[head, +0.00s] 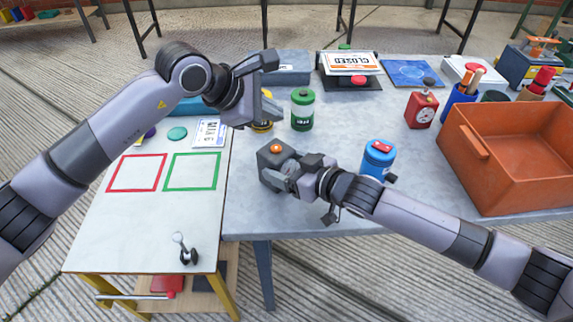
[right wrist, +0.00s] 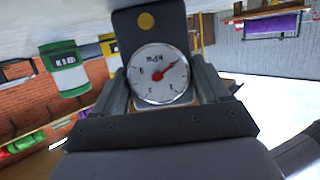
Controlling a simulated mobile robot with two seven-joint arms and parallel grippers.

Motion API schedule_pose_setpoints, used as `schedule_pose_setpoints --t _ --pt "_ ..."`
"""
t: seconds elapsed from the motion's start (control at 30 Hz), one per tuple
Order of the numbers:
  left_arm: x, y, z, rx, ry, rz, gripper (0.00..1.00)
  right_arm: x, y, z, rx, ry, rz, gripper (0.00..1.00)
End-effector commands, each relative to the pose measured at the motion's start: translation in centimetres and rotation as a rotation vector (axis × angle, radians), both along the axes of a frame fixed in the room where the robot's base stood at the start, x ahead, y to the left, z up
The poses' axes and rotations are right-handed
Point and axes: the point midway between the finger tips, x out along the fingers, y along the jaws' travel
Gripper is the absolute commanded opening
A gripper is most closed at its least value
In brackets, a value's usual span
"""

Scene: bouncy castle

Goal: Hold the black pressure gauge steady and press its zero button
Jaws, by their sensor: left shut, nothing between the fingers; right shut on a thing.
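The black pressure gauge (head: 272,160) is a dark box with a round orange button (head: 276,149) on top, near the front left of the grey table. My right gripper (head: 287,168) is shut on it from the right. In the right wrist view the gauge's white dial (right wrist: 160,74) with a red needle sits between the fingers, and the button (right wrist: 147,21) shows on the dark housing. My left gripper (head: 270,110) is shut and empty. It is higher in the head view, apart from the button, and partly hides a yellow item behind it.
A green-and-white jar (head: 302,110) stands behind the gauge, and a blue container (head: 378,158) stands behind my right arm. An orange bin (head: 520,165) takes up the right side. The white side table (head: 150,225) has red and green outlined squares. Clear grey tabletop lies left of the bin.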

Motion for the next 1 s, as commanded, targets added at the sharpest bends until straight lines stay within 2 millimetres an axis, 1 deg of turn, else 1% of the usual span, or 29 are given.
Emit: schedule_pose_setpoints --t 0.27,0.3,0.33,0.37,0.7,0.87,1.0 --pt "0.0 0.0 0.0 0.0 0.0 0.0 0.0 0.0 0.0 0.0 0.001 -0.001 0.0 0.28" --pt "0.0 0.0 0.0 0.0 0.0 0.0 0.0 0.0 0.0 0.0 0.001 -0.001 0.0 0.88" --pt "0.0 0.0 0.0 0.0 0.0 0.0 0.0 0.0 0.0 0.0 0.001 -0.001 0.0 0.97" --pt "0.0 0.0 0.0 0.0 0.0 0.0 0.0 0.0 0.0 0.0 0.001 -0.001 0.0 1.0" --pt "0.0 0.0 0.0 0.0 0.0 0.0 0.0 -0.3 -0.3 0.1 0.001 0.001 0.0 1.0" --pt "0.0 0.0 0.0 0.0 0.0 0.0 0.0 -1.4 -1.5 0.5 0.0 0.001 -0.001 1.0" --pt "0.0 0.0 0.0 0.0 0.0 0.0 0.0 -2.9 -3.0 1.2 0.0 0.001 -0.001 1.0"
